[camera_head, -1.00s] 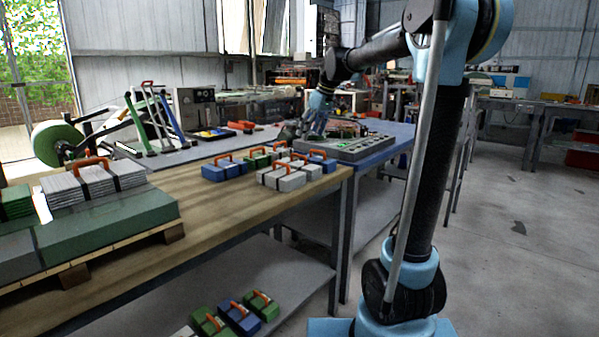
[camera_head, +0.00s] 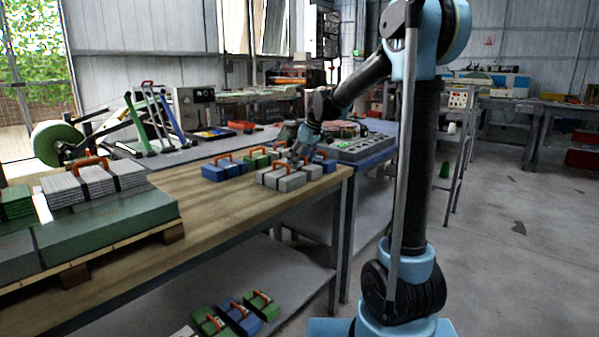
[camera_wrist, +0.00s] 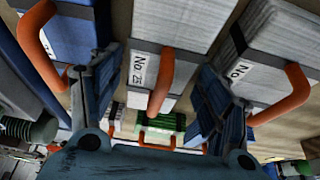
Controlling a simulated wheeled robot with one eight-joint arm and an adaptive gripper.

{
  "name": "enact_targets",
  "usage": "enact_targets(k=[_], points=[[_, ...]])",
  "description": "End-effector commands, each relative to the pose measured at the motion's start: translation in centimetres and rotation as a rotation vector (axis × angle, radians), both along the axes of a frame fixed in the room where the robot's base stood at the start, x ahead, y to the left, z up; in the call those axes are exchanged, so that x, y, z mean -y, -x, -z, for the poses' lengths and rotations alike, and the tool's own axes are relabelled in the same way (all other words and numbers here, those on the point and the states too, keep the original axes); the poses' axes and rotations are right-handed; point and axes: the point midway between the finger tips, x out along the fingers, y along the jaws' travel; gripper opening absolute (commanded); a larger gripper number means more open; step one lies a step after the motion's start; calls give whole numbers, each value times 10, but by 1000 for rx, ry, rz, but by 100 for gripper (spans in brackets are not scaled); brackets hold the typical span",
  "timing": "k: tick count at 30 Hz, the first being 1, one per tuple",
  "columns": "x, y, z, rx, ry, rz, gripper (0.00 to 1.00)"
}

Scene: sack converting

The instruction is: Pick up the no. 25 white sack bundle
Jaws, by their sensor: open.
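The no. 25 white sack bundle (camera_wrist: 180,25) shows at the top middle of the wrist view, with a "No 25" label on its near end and an orange handle (camera_wrist: 163,82). My gripper (camera_wrist: 150,88) is open, one finger on each side of that handle in the picture. I cannot tell its height above the handle. In the head view my gripper (camera_head: 298,160) is over the white bundles (camera_head: 280,179) near the table's right end. Which of these is no. 25 is too small to read there.
A second white bundle (camera_wrist: 268,55) with a partly hidden label is close on the right, and a blue bundle (camera_wrist: 75,35) on the left. A green bundle (camera_wrist: 160,122) lies lower in the wrist view. The wooden table (camera_head: 215,210) is clear in front of the bundles.

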Motion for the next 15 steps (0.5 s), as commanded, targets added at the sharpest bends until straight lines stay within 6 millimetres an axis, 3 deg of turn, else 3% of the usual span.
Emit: enact_targets(k=[6,15], points=[[-8,-6,25,0,0,0,70],[-10,-7,29,0,0,0,70]])
